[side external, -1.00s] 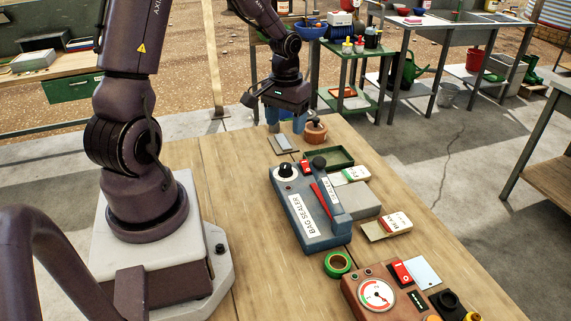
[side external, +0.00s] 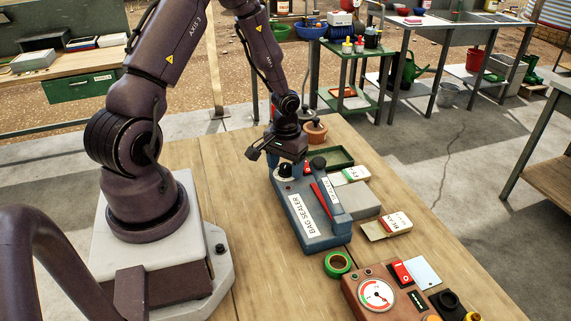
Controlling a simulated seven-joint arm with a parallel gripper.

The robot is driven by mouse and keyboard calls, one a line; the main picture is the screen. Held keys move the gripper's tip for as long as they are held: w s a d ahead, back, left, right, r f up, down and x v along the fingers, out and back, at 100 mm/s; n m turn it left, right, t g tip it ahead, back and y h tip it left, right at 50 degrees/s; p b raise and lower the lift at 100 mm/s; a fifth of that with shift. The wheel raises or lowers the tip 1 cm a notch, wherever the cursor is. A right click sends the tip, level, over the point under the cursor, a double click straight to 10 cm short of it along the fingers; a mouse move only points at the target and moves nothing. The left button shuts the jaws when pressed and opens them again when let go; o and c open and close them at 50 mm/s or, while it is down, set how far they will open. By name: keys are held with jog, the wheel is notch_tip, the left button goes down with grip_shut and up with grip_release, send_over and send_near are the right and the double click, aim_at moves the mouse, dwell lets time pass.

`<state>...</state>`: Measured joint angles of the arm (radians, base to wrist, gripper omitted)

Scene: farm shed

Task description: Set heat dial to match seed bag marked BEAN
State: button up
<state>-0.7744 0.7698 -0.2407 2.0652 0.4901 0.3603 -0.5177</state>
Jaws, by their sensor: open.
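The blue bag sealer (side external: 310,222), labelled BAG SEALER, stands on the wooden table. Its heat dial (side external: 285,171), a black knob on a white disc, is at its far left end; the setting is too small to read. My gripper (side external: 287,163) is open and points down right above this end. The hand partly covers the area, its fingertips are hard to make out, and I cannot tell whether they touch the knob. A packet with a red-and-white label (side external: 396,222) and one with a green-and-white label (side external: 355,174) lie to the right. I cannot read their markings.
A red rocker switch (side external: 308,168) and red lever (side external: 323,192) are on the sealer. Nearby are a green tape roll (side external: 338,264), a brown box with a gauge (side external: 358,297), a green tray (side external: 340,156) and a clay pot (side external: 315,133). The table left of the sealer is clear.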

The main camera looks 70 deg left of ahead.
jog(key=c, duration=0.9)
